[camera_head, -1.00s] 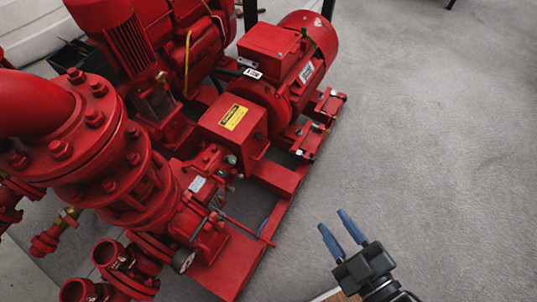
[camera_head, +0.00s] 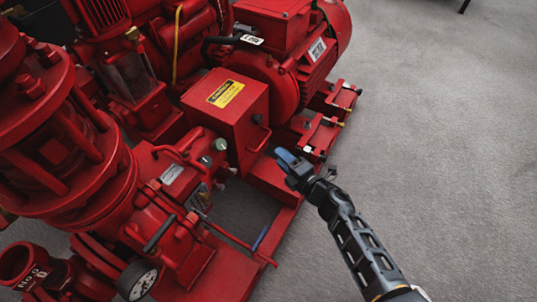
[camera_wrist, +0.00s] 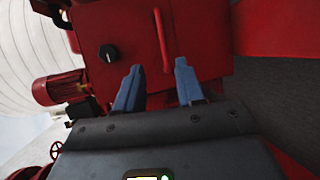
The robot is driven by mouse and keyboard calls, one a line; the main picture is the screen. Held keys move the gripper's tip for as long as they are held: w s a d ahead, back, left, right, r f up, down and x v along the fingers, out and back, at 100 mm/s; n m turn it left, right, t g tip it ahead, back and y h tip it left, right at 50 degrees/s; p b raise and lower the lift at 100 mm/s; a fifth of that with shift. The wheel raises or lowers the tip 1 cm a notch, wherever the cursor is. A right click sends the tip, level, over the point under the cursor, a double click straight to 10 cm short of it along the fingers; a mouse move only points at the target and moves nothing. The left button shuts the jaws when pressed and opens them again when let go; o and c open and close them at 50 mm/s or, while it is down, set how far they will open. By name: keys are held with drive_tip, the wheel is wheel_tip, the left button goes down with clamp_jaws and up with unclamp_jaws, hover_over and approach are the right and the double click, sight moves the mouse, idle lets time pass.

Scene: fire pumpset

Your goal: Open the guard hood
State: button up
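The guard hood (camera_head: 228,112) is a red box with a yellow warning label on its sloped top, between the pump and the motor. It looks closed. Its side face (camera_wrist: 210,30) fills the upper wrist view, with a black knob (camera_wrist: 108,53) and a red bar handle (camera_wrist: 162,40). My gripper (camera_head: 284,156) is just right of that face in the head view. In the wrist view its blue fingers (camera_wrist: 158,66) are apart, one on each side of the handle's line, with nothing held. I cannot tell whether the tips reach around the handle.
The red motor (camera_head: 310,60) stands behind the hood. The pump body (camera_head: 60,170) with its flanges and a gauge (camera_head: 137,280) is at left. The red base frame (camera_head: 275,225) runs below the hood. Grey floor (camera_head: 440,130) is clear at right.

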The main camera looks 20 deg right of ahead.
drive_tip(key=b+x, duration=0.4)
drive_tip(key=x, duration=0.4)
drive_tip(key=shift+w+d+f, duration=0.25)
drive_tip(key=shift+w+f, duration=0.1)
drive_tip(key=shift+c, duration=0.3)
clamp_jaws()
